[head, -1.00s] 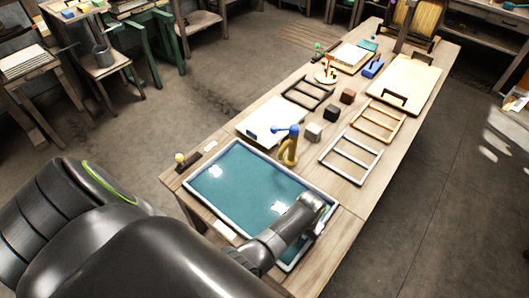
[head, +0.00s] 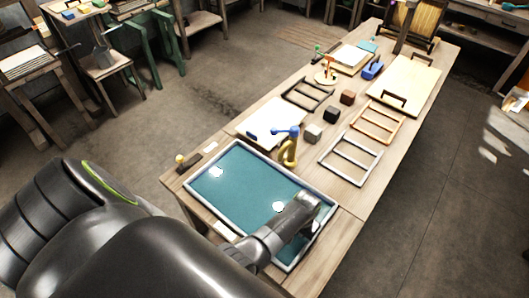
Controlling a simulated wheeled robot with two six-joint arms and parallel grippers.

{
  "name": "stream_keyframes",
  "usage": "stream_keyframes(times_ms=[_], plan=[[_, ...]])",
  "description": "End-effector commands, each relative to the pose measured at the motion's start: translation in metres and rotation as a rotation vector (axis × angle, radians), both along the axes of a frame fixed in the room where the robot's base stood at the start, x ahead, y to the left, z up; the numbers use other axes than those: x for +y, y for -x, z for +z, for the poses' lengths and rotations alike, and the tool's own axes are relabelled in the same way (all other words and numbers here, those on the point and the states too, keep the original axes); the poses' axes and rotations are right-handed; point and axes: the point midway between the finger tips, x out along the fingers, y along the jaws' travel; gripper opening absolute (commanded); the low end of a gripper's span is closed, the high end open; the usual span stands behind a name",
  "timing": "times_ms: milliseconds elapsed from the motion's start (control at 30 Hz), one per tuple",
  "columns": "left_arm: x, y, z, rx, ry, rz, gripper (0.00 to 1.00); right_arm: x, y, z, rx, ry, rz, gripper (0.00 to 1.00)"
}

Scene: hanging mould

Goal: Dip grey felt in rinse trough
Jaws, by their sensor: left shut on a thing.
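The rinse trough (head: 232,222) is a wide shallow tray of blue-green liquid with a pale rim, at the near end of the long table. My left gripper (head: 312,228) reaches over its right part, pointing down close to the liquid. It is shut on the grey felt, which is mostly hidden behind the gripper and wrist. I cannot tell whether the felt touches the liquid. My right gripper is not in view.
Behind the trough stand a yellow hook-shaped stand with a blue top (head: 288,147) and a white board (head: 268,124).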

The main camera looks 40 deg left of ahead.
Motion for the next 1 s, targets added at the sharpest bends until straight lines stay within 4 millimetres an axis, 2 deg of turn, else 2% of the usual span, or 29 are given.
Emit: stream_keyframes(times_ms=[200, 433, 1000], plan=[[-0.014, 0.001, 0.000, 0.000, 0.000, -0.001, 0.00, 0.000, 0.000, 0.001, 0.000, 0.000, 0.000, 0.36], [-0.014, 0.001, 0.000, 0.000, -0.001, 0.000, 0.00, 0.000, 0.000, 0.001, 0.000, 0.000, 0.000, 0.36], [0.016, -0.001, 0.001, 0.000, 0.000, 0.000, 0.00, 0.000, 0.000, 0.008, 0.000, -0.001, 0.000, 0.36]])
